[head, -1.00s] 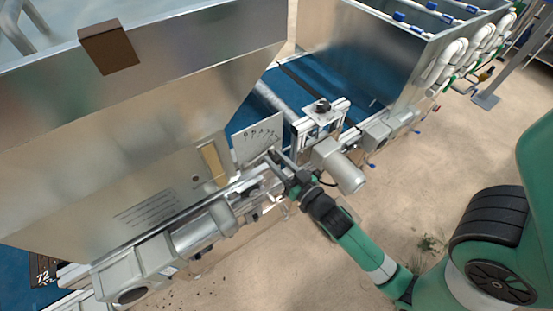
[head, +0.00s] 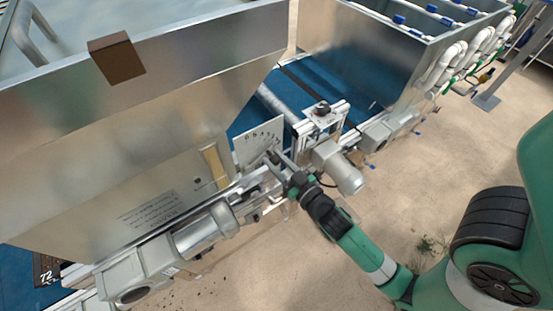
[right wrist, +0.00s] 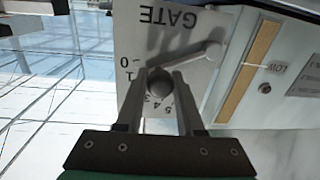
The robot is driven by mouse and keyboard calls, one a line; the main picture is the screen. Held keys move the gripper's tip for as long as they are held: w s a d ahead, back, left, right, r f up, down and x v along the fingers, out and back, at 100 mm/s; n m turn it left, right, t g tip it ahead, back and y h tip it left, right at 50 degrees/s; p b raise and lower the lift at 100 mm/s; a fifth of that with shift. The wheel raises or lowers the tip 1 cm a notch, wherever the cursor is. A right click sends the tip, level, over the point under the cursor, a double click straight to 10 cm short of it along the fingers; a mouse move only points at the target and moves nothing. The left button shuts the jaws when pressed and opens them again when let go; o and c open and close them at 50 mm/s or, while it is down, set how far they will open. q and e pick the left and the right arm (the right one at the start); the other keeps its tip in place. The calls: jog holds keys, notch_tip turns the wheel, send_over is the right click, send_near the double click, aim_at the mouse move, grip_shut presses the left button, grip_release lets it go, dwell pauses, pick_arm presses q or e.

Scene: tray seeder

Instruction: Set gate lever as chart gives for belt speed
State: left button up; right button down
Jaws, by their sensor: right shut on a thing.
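The white gate plate (head: 252,128) stands beside the belt, right of the hopper. In the right wrist view the plate (right wrist: 135,25) reads GATE upside down, with marks 0, 1, 3, 4 and 5 visible. My right gripper (head: 272,158) is at the plate; in the wrist view its fingers (right wrist: 162,85) are shut on the round knob (right wrist: 158,82) of the gate lever (right wrist: 195,56). The knob lies between marks 1 and 3 in the picture and hides the scale there. My left gripper is not in view.
Small printed text (head: 150,207) on the metal hopper (head: 90,180) is unreadable. A motor (head: 340,170) sits close to my right gripper. The floor to the right is mostly clear.

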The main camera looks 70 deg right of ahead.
jog(key=c, duration=0.5)
grip_release()
jog(key=shift+c, duration=0.2)
jog(key=b+v, duration=0.5)
jog(key=v, duration=0.6)
jog(key=shift+s+a, duration=0.15)
jog(key=shift+s, duration=0.15)
